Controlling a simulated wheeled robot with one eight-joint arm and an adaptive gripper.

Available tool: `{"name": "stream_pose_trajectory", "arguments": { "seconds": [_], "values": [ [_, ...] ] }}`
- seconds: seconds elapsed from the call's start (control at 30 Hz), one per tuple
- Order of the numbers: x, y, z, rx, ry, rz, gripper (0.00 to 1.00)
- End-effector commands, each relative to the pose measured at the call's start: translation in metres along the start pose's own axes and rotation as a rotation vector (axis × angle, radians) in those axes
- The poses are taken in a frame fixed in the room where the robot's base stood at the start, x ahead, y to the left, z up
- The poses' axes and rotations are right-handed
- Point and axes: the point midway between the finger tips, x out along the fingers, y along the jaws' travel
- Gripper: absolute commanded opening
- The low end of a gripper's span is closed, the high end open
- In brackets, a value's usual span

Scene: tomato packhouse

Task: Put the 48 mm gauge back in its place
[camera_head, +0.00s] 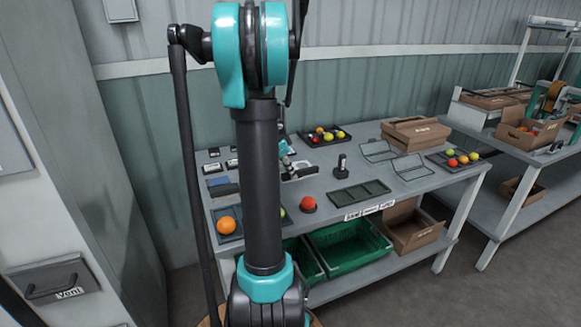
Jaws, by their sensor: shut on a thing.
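My gripper (299,170) is small in the head view, over the left half of the grey workbench (318,190), just right of my dark arm column. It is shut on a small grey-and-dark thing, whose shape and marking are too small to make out. I cannot tell for certain that it is the 48 mm gauge. Several small dark blocks with pale labels (233,163) lie at the bench's back left, partly hidden by my arm. A black upright piece (342,165) stands right of my gripper, apart from it.
A tray of tomatoes (325,142) lies behind my gripper. Wire stands (410,168), a cardboard box (415,132) and another fruit tray (453,166) are to the right. Green crates (347,248) sit below.

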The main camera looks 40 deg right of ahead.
Motion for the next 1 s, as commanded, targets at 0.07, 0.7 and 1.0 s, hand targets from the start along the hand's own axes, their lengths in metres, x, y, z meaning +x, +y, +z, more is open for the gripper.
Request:
{"name": "stream_pose_trajectory", "arguments": {
  "seconds": [0.07, 0.7, 1.0],
  "values": [
    [0.007, 0.000, 0.003, 0.000, 0.000, 0.000, 0.00],
    [0.043, 0.000, 0.018, 0.000, 0.000, 0.000, 0.00],
    [0.043, 0.000, 0.018, 0.000, 0.000, 0.000, 0.00]
  ]
}}
